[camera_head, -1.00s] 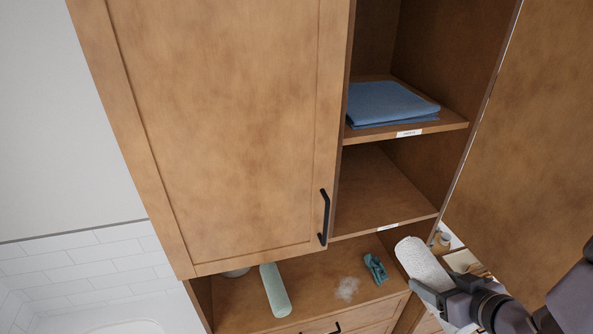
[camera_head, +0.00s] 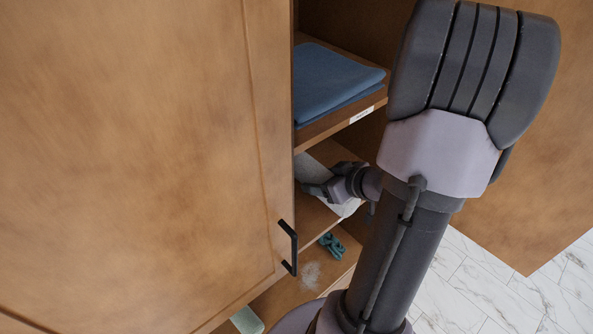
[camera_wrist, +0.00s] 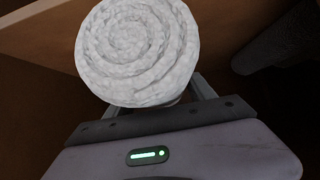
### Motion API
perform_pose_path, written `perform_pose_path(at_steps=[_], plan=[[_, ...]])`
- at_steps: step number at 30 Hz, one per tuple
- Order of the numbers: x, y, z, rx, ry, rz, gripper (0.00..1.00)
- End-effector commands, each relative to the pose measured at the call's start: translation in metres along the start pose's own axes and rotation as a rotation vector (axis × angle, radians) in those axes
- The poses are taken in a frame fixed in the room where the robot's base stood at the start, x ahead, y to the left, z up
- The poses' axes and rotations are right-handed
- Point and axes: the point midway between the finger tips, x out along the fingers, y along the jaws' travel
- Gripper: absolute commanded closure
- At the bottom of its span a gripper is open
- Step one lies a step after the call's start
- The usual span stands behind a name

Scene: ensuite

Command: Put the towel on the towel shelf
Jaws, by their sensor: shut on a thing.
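The towel is a white roll. Its spiral end fills the top of the wrist view (camera_wrist: 138,52), and part of it shows in the head view (camera_head: 313,170). My gripper (camera_head: 315,188) is shut on the towel, inside the open cabinet bay, below the upper shelf (camera_head: 345,125) and over the lower shelf (camera_head: 312,215). Each shelf has a white label too small to read, so I cannot tell which is named the towel shelf. Whether the towel touches the lower shelf is unclear. My arm hides the right part of the bay.
A folded blue cloth (camera_head: 330,82) lies on the upper shelf. A closed cabinet door (camera_head: 140,150) with a black handle (camera_head: 288,247) stands left. A teal crumpled item (camera_head: 332,246) and a pale green object (camera_head: 246,320) lie on the surface below. A wooden panel (camera_head: 540,180) stands right.

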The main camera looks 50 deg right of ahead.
Motion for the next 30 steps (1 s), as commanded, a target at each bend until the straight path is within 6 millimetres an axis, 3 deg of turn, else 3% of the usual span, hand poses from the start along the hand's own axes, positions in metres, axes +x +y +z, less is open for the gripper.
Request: perform_pose_path(at_steps=[6,10,17,28,29,30], plan=[[0.052,0.013,-0.033,-0.002,0.001,-0.004,0.94],[0.068,0.019,-0.044,0.0,0.001,0.0,0.94],[0.093,0.02,-0.018,0.004,-0.001,-0.001,0.94],[0.096,0.02,-0.013,0.001,0.001,0.0,0.94],[0.096,0.02,-0.013,0.001,0.0,0.0,0.35],[0.096,0.02,-0.014,0.001,0.0,0.0,0.27]])
